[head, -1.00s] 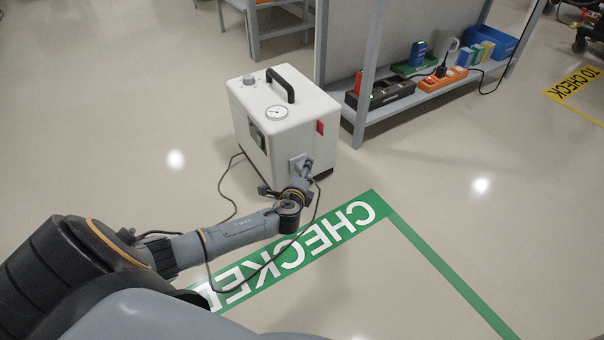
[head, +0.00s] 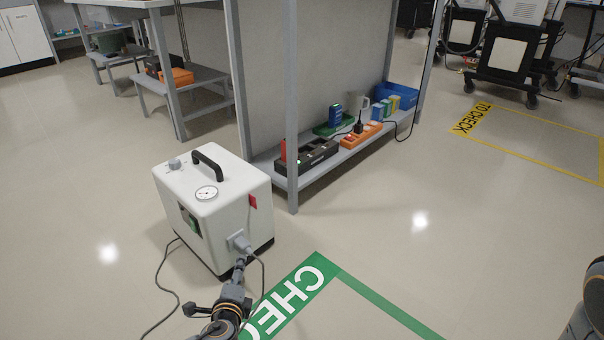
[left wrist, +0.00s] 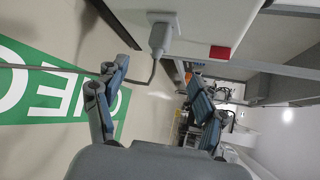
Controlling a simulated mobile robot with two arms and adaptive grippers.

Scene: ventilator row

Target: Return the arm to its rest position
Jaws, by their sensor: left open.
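My left gripper (head: 238,272) is at the lower middle of the head view, just in front of the white ventilator box (head: 205,235). In the left wrist view, my left gripper (left wrist: 157,82) has its two blue-grey fingers spread wide with nothing between them. A grey plug (head: 240,243) sits in the socket on the box's side, and its cord hangs down. The plug also shows in the left wrist view (left wrist: 161,38), beyond the fingertips and apart from them. Part of my right arm shows at the right edge of the head view; its gripper is out of view.
A shelf (head: 350,155) with chargers and bins stands behind the box. A green CHECKED marking (head: 330,272) lies on the floor in front. A yellow TO CHECK area (head: 540,140) is at the right. Open floor lies between them.

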